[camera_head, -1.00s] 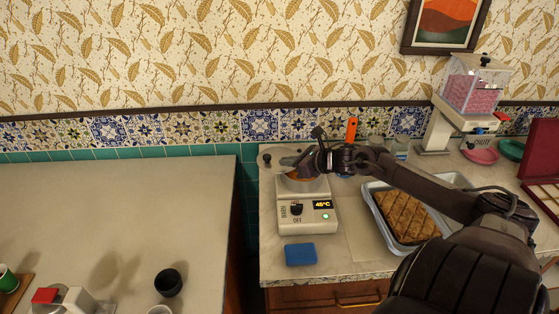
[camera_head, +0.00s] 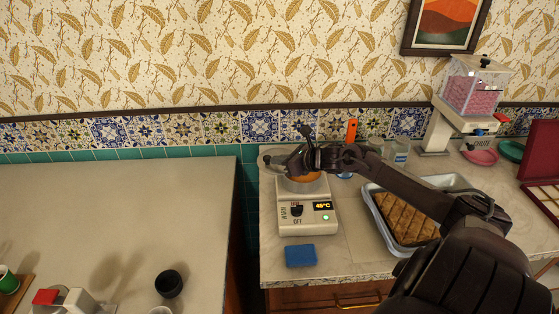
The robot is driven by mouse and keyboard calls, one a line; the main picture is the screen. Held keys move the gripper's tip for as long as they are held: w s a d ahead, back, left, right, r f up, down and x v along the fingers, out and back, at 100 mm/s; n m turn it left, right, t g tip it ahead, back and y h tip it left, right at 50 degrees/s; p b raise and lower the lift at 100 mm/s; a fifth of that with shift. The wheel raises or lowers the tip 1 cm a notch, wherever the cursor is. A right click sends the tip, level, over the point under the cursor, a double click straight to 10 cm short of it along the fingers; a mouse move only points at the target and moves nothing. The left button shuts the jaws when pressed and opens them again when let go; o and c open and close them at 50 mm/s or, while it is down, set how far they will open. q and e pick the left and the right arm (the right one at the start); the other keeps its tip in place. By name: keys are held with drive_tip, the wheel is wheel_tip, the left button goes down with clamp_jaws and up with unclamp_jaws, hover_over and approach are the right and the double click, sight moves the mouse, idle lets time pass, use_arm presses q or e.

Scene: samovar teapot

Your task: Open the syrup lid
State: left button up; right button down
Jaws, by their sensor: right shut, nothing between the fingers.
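The syrup warmer (camera_head: 307,216) is a cream box on the right counter with a knob and a display reading about 45°C. Its round pot (camera_head: 315,187) sits on top, and amber syrup (camera_head: 304,177) shows inside it. A pale grey round shape (camera_head: 267,160), which looks like the lid, is at the pot's back left; my gripper partly hides it, so I cannot tell how it is attached. My right gripper (camera_head: 291,163) is shut and empty, just above the pot's back left, beside that grey shape. I cannot tell whether they touch. My left gripper is not in view.
A blue sponge (camera_head: 300,256) lies before the warmer. A tray (camera_head: 378,221) of scored pastry stands to the right, under my right arm. An orange-handled tool (camera_head: 351,131) and glasses (camera_head: 400,152) stand behind. A gap separates the left counter (camera_head: 120,215).

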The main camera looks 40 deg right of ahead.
sight(267, 151)
drive_tip(key=shift+w+a, duration=0.1)
drive_tip(key=shift+w+m+h, duration=0.2)
drive_tip(key=shift+m+h, duration=0.1)
drive_tip(key=shift+h, duration=0.1)
drive_tip(key=shift+w+b, duration=0.1)
drive_tip(key=shift+b, duration=0.25)
drive_tip(key=shift+w+f+m+h+b, duration=0.15)
drive_tip(key=shift+w+m+h+b, duration=0.45)
drive_tip(key=shift+m+h+b, duration=0.15)
drive_tip(key=w+m+h+b, duration=0.2)
drive_tip(key=w+d+m+h+b, duration=0.1)
drive_tip(key=m+h+b, duration=0.1)
drive_tip(key=b, duration=0.1)
drive_tip(key=w+m+g+h+b, duration=0.1)
drive_tip(key=w+m+h+b, duration=0.1)
drive_tip(key=h, duration=0.1)
drive_tip(key=shift+w+d+b, duration=0.3)
drive_tip(key=shift+d, duration=0.05)
drive_tip(key=w+d+m+g+h+b, duration=0.1)
drive_tip(key=w+m+g+h+b, duration=0.1)
drive_tip(key=m, duration=0.1)
drive_tip(key=shift+d+h, duration=0.25)
drive_tip(key=shift+d, duration=0.1)
drive_tip(key=shift+w+d+b, duration=0.3)
drive_tip(key=shift+d+b, duration=0.1)
drive_tip(key=shift+d, duration=0.2)
